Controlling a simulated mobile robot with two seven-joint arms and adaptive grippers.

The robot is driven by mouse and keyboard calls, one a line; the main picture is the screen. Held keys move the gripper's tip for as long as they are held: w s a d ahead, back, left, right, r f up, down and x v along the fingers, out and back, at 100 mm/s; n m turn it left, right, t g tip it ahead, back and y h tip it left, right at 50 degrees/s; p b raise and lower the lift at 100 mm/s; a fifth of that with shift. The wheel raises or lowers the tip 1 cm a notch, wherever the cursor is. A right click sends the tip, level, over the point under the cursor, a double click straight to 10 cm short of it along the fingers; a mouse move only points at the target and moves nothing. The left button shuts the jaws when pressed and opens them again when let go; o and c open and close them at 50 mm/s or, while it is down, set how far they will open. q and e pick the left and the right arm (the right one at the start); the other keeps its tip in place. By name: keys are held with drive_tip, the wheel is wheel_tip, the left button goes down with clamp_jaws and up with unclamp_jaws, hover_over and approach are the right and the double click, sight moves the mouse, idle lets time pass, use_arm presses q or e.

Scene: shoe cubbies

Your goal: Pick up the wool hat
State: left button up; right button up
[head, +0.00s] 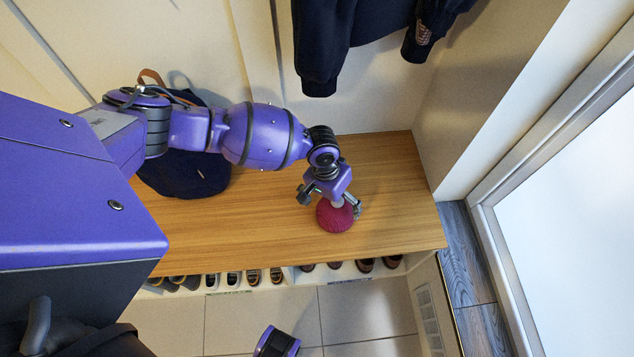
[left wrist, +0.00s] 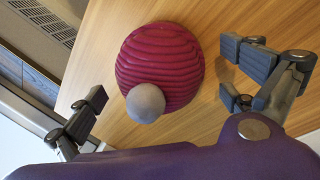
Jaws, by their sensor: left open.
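The wool hat (head: 334,217) is a dark pink, ribbed dome with a grey pom-pom, lying on the wooden bench top. In the left wrist view the hat (left wrist: 160,62) sits between the fingers, with its grey pom-pom (left wrist: 145,103) towards the camera. My left gripper (head: 331,203) is just above the hat, pointing down, with its fingers apart. In the left wrist view the left gripper (left wrist: 165,100) is open, one finger on each side of the hat, with bare wood visible between the right finger and the hat. My right gripper is not in view.
The wooden bench (head: 270,225) has free room around the hat. A dark blue bag (head: 190,175) stands at its left, partly behind my arm. Dark clothing (head: 335,40) hangs above. Several shoes (head: 255,277) sit in cubbies below. A glass door (head: 570,200) is at the right.

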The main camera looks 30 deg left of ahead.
use_arm(q)
drive_tip(key=shift+w+d+f, duration=0.1)
drive_tip(key=shift+d+f, duration=0.05)
drive_tip(key=shift+f, duration=0.4)
drive_tip(key=shift+w+d+f, duration=0.1)
drive_tip(key=shift+d+f, duration=0.05)
drive_tip(key=shift+f, duration=0.35)
drive_tip(key=c, duration=1.2)
drive_tip(key=shift+o, duration=0.2)
drive_tip(key=shift+r, duration=0.15)
